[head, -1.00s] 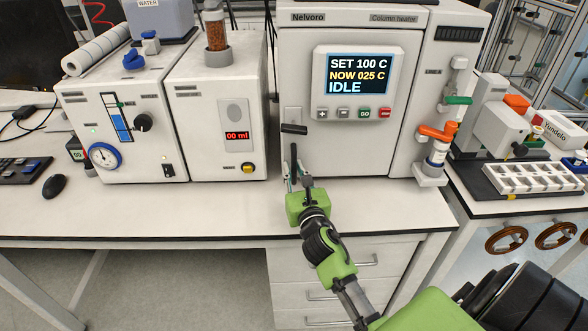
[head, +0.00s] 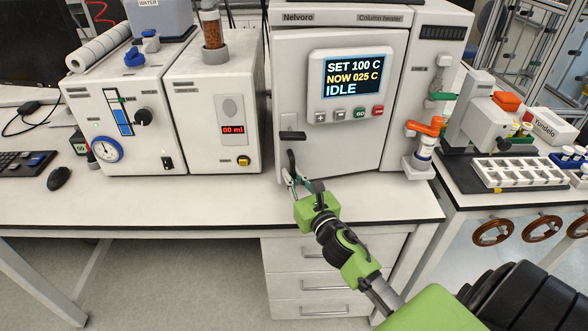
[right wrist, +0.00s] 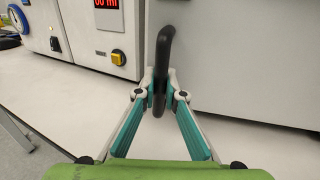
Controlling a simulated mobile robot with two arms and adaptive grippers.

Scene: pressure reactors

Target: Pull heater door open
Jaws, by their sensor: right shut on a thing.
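The column heater (head: 425,105) stands on the bench, with a broad pale grey door (head: 345,145) on its front. The display panel on it reads SET 100 C, NOW 025 C, IDLE. A black vertical bar handle (head: 291,163) is at the door's lower left; it also shows in the right wrist view (right wrist: 164,50). My right gripper (head: 293,181) is shut on this handle's lower part, with a finger on each side in the right wrist view (right wrist: 160,82). The door is shut or nearly so; I cannot tell a gap. My left gripper is not in view.
A white pump unit (head: 212,120) stands close to the heater's left. An orange-handled valve (head: 424,128) is on its right side. A white rack (head: 520,172) lies farther right. The bench top (head: 180,202) in front is clear.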

